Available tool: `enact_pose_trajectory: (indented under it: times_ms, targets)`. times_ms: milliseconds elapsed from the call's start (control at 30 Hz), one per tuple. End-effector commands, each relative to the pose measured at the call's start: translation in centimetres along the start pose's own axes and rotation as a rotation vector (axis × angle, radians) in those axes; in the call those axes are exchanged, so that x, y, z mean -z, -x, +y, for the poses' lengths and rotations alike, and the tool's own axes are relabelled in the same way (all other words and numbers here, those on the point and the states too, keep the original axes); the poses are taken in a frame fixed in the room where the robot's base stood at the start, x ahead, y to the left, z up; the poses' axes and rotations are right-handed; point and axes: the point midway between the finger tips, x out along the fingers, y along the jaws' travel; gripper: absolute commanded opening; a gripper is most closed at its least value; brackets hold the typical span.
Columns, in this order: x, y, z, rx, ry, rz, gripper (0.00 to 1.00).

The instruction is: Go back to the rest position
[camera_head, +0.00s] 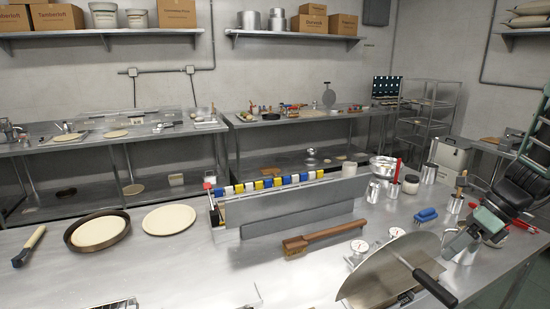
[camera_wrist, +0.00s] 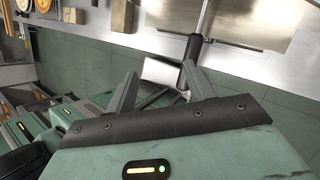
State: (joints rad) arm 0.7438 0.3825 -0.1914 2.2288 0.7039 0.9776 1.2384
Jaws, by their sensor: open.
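My gripper (camera_wrist: 160,78) shows in the wrist view with its two grey fingers spread apart and nothing held between them. In the head view my gripper (camera_head: 466,248) is at the right end of the near steel table, tilted downward beside a large metal peel (camera_head: 375,278). The peel has a black handle (camera_head: 434,288) pointing to the lower right. In the wrist view a dark handle (camera_wrist: 192,50) on a metal shaft lies just beyond the right finger, apart from it as far as I can tell. The fingertips are hard to make out in the head view.
The near table (camera_head: 285,275) holds a brown pan with dough (camera_head: 98,231), a dough disc (camera_head: 170,219), a rail of coloured blocks (camera_head: 280,203), a wooden brush (camera_head: 325,236) and two dials. A blue brush (camera_head: 426,215), cans and a utensil pot stand near my arm.

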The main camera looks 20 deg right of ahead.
Motion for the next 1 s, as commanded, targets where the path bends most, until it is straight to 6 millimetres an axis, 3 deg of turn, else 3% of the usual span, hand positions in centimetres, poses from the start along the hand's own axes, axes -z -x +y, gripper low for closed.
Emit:
enact_pose_trajectory:
  times_ms: [33,100,300,467,600,767,800,1000]
  targets:
    - [-2.5,-1.8,2.4,-0.035,0.197,0.052,0.53]
    - [-4.9,-4.0,5.8,-0.087,0.485,0.122,0.53]
    - [-8.6,-9.2,16.5,-0.256,1.320,0.285,0.53]
    - [-8.4,-12.1,24.8,-0.415,2.001,0.377,0.53]
    - [-6.6,-13.6,30.9,-0.561,2.565,0.427,0.53]
    - [-4.5,-14.3,35.2,-0.689,3.027,0.451,0.53]
    - [-4.1,-14.3,35.9,0.679,-2.961,-0.433,0.53]
    - [-3.4,-14.4,37.0,0.653,-2.818,-0.396,0.53]
